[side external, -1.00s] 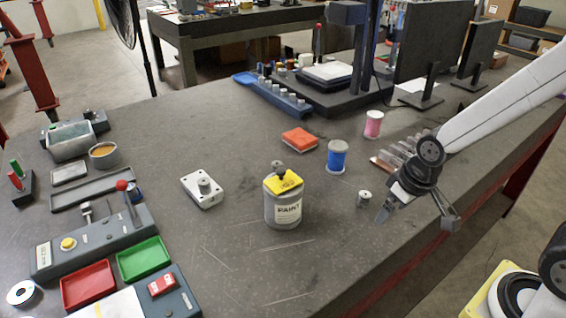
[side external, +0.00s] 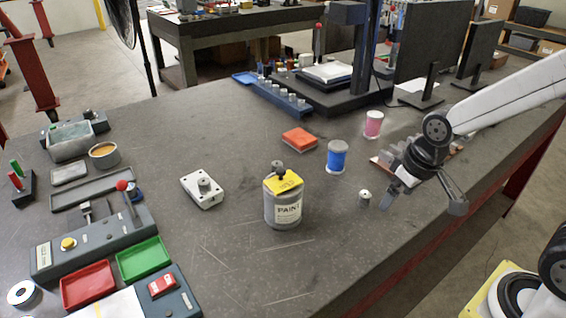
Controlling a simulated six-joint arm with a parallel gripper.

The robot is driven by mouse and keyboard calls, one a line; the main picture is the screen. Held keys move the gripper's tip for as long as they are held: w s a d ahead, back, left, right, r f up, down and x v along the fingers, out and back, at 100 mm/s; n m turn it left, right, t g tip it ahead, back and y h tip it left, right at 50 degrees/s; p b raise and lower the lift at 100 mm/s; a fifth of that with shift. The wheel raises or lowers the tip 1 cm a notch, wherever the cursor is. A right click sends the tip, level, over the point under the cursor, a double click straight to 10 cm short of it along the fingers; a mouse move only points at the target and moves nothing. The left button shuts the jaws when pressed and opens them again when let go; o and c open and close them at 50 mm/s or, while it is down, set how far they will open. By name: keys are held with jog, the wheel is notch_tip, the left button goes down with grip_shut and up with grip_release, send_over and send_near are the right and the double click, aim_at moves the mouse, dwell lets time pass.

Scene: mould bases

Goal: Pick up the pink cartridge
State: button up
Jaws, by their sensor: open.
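The pink cartridge (side external: 373,124) stands upright on the dark workbench, toward the back right, with pale ends at top and bottom. My gripper (side external: 422,202) is open and empty. It hangs over the right part of the bench, nearer the camera and to the right of the pink cartridge, well apart from it. A blue cartridge (side external: 337,157) stands in front and to the left of the pink one.
A small metal cylinder (side external: 364,199) stands just left of my gripper.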

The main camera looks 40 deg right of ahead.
jog(key=r, duration=0.1)
jog(key=m+t+y, duration=0.5)
jog(key=m+t, duration=0.5)
jog(key=m, duration=2.2)
send_over(373, 125)
jog(key=s+d, duration=0.5)
notch_tip(373, 125, down, 4)
jog(key=shift+f, duration=0.6)
jog(key=shift+x, duration=1.25)
